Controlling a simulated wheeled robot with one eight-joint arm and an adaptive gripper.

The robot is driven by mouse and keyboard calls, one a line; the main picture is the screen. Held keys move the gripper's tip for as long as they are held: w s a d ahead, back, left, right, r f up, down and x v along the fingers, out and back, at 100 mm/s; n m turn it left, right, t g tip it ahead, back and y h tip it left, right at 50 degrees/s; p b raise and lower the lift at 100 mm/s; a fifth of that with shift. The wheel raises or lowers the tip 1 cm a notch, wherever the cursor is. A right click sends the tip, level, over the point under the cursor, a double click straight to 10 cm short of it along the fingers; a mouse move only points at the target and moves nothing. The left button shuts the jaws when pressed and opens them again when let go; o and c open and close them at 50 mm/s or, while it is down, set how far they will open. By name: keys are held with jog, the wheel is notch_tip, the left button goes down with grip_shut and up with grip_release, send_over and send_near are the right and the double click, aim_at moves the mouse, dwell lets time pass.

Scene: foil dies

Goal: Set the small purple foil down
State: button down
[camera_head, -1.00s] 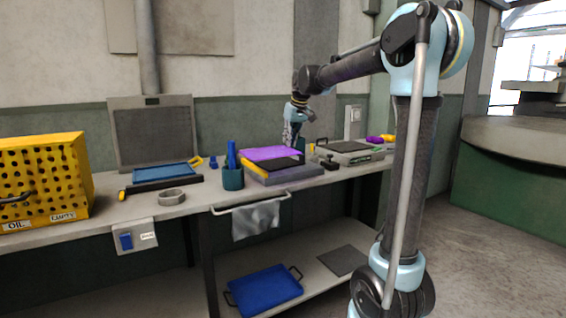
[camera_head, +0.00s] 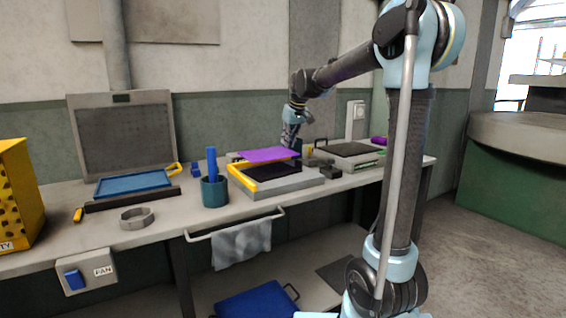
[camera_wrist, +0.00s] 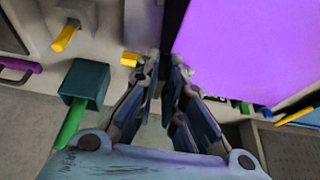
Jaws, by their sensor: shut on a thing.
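The small purple foil (camera_head: 266,154) is a flat, bright sheet held roughly level at its right edge. My gripper (camera_head: 291,146) is shut on it at the back of the bench. In the wrist view, the foil (camera_wrist: 255,45) fills the upper right, and the fingertips (camera_wrist: 164,64) are close together at its left edge. The foil appears above the back part of a low grey block with a dark top and a yellow left edge (camera_head: 236,179). I cannot tell how large the gap beneath it is.
A teal cup (camera_head: 214,193) with a blue stick stands left of the block. A grey flat device (camera_head: 349,149) is to its right. The bench front between ring and cup is clear.

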jog(key=shift+s+a+f, duration=0.1)
jog(key=shift+f, duration=1.6)
jog(key=shift+a+f, duration=0.1)
jog(key=shift+f, duration=1.6)
jog(key=c, duration=1.7)
grip_release()
jog(key=shift+r, duration=0.1)
jog(key=v, duration=1.1)
jog(key=shift+s+r, duration=0.15)
jog(key=shift+r, duration=0.2)
jog(key=s+d+f+m+h, duration=0.1)
jog(key=s+d+f+m, duration=0.1)
jog(key=s+d+f, duration=0.5)
jog(key=s+d+f+m+g, duration=0.1)
jog(key=s+d+f+m, duration=0.1)
jog(key=s+d+f, duration=0.5)
jog(key=s+d+f+m+h, duration=0.1)
jog(key=s+d+f+m, duration=0.1)
jog(key=s+d+f, duration=0.6)
jog(key=s+f, duration=0.3)
jog(key=s, duration=0.4)
jog(key=s+f, duration=0.3)
jog(key=s, duration=0.5)
jog(key=shift+m+h, duration=0.3)
